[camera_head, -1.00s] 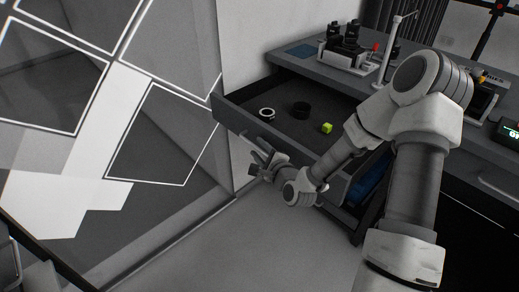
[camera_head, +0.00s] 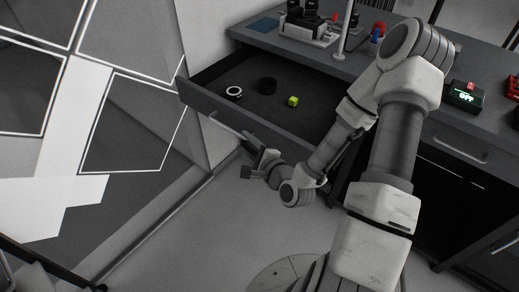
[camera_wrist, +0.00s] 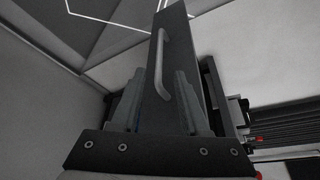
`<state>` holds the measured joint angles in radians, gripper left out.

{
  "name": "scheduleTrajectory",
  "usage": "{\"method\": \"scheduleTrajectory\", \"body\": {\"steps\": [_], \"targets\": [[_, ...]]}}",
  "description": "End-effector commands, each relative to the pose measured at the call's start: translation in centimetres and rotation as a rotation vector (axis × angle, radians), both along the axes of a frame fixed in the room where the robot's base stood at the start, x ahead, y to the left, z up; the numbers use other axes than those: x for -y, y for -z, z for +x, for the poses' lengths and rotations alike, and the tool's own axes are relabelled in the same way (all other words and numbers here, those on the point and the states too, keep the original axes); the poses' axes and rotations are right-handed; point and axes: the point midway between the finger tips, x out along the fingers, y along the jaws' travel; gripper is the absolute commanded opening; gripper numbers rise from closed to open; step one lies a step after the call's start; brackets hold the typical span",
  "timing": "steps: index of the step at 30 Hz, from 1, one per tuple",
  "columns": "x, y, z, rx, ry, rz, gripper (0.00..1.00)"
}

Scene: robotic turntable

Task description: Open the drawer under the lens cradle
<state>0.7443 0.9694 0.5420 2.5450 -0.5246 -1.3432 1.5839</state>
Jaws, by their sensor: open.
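The drawer (camera_head: 290,138) stands pulled out from under the bench top in the head view. The cradle-like device with black cylinders (camera_head: 305,28) stands on the bench above it. The drawer's bar handle (camera_head: 228,129) is on its front panel and also shows in the wrist view (camera_wrist: 160,62). My gripper (camera_head: 258,162) is in front of the panel, right of the handle and apart from it. In the wrist view its two fingers (camera_wrist: 158,88) are spread with nothing gripped, and the handle lies beyond them.
In the drawer lie a white-rimmed ring (camera_head: 233,93), a black ring (camera_head: 267,85) and a green cube (camera_head: 293,101). A glass partition (camera_head: 130,125) with white lines stands at the left. A green-display box (camera_head: 464,97) sits on the bench. Floor in front is clear.

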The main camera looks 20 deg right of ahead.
Motion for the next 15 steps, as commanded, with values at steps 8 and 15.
{"method": "scheduleTrajectory", "body": {"steps": [8,15], "targets": [[0.3,-0.9,-1.8,-0.005,0.001,0.003,0.45],[1.2,-1.5,-4.3,-0.004,0.001,0.003,0.45]]}}
